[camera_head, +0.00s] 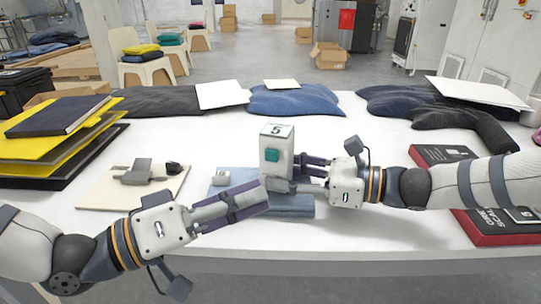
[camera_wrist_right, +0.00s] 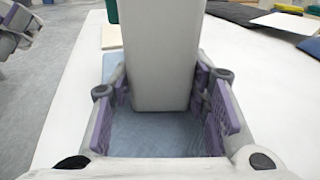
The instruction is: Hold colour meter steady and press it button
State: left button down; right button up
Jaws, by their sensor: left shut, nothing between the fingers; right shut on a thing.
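The colour meter (camera_head: 275,143) is a pale upright box with a teal patch on its front and a marked top. It stands over a folded blue cloth (camera_head: 296,206) in the middle of the table. My right gripper (camera_head: 300,172) is shut on the meter from the right side. In the right wrist view the meter's body (camera_wrist_right: 160,50) fills the space between the purple finger pads. My left gripper (camera_head: 262,194) is shut and empty, with its fingertips in front of the meter's lower part. I cannot tell whether they touch it. The meter's base is partly hidden by the fingers.
A pale board (camera_head: 90,199) with a grey tool lies at the left, near stacked yellow and dark folders (camera_head: 62,142). A red-and-black box (camera_head: 490,228) lies under my right arm. Free table lies at the front centre.

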jog(key=o, duration=0.9)
